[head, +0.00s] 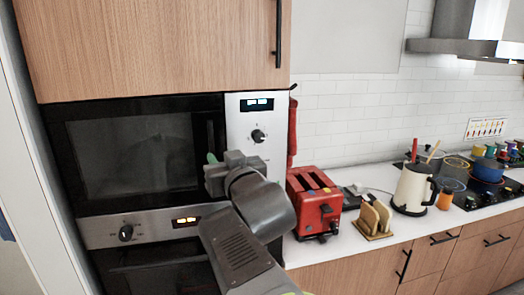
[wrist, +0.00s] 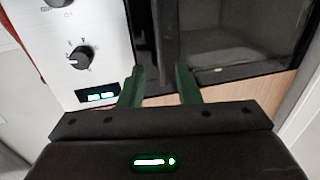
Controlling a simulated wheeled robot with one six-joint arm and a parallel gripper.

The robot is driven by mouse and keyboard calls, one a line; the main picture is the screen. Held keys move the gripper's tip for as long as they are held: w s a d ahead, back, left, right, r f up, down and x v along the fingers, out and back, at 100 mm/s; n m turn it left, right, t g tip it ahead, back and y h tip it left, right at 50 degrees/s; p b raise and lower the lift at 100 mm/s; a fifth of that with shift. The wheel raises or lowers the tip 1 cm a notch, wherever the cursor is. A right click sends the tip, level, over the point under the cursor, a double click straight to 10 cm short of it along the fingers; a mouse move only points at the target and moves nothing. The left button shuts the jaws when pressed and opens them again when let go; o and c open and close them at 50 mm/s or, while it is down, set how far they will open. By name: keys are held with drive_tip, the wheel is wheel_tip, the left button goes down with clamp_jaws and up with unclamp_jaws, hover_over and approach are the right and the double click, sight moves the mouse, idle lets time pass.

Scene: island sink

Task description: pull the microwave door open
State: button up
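The microwave (head: 140,150) is built into the tall wood cabinet, and its dark glass door looks shut. A black vertical handle (head: 210,130) runs along the door's right edge, beside the silver control panel (head: 240,105). My gripper (head: 213,159) is in front of the handle's lower part and hides some of it. In the wrist view, which is upside down, the two green fingers of my gripper (wrist: 160,72) are spread apart. The dark handle (wrist: 153,45) shows beyond and between them. I cannot tell whether the fingers touch it.
An oven (head: 155,265) sits below the microwave, under a silver strip with a knob. A wood cabinet door (head: 150,45) is above. To the right, the counter holds a red toaster (head: 315,200), a toast rack (head: 374,219) and a white kettle (head: 411,190).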

sight(212, 146)
drive_tip(key=b+x, duration=0.1)
drive_tip(key=x, duration=0.8)
drive_tip(key=shift+w+a, duration=0.1)
drive_tip(key=shift+w, duration=0.05)
clamp_jaws()
